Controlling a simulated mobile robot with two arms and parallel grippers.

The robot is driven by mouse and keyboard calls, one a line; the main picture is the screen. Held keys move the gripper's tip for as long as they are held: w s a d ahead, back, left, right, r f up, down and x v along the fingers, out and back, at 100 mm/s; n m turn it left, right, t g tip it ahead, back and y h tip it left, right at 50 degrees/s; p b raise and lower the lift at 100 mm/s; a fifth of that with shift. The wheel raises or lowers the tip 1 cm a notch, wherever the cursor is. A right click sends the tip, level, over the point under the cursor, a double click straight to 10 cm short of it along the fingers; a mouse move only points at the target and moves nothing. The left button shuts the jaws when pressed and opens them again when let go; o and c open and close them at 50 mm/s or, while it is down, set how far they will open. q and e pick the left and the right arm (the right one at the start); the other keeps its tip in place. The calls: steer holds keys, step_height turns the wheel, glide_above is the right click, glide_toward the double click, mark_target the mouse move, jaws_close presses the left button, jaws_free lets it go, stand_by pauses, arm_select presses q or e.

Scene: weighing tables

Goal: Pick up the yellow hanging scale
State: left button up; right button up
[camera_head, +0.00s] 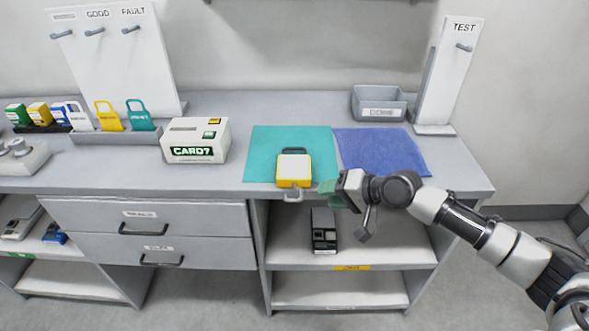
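The yellow hanging scale (294,182) lies on the teal mat (262,148) near the table's front edge. It has a white face, a dark loop at its far end and a grey hook (292,196) that reaches over the front edge. My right gripper (329,193) is just right of the scale, pointing left. Its two greenish fingertips look apart, with nothing between them, and it does not appear to touch the scale. My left gripper is not in view.
A blue mat (385,150) lies right of the teal mat. A white box reading CARD? (195,150) stands to the left. A grey bin (378,103) and the TEST hook board (450,75) stand behind. A black device (323,230) is on the shelf below.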

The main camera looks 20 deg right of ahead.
mark_target(294, 172)
steer(key=p+x, duration=0.1)
steer(key=x, duration=0.6)
steer(key=shift+w+a+r, duration=0.15)
steer(key=shift+w+a, duration=0.15)
steer(key=shift+w, duration=0.2)
steer(key=shift+c, duration=0.4)
jaws_close()
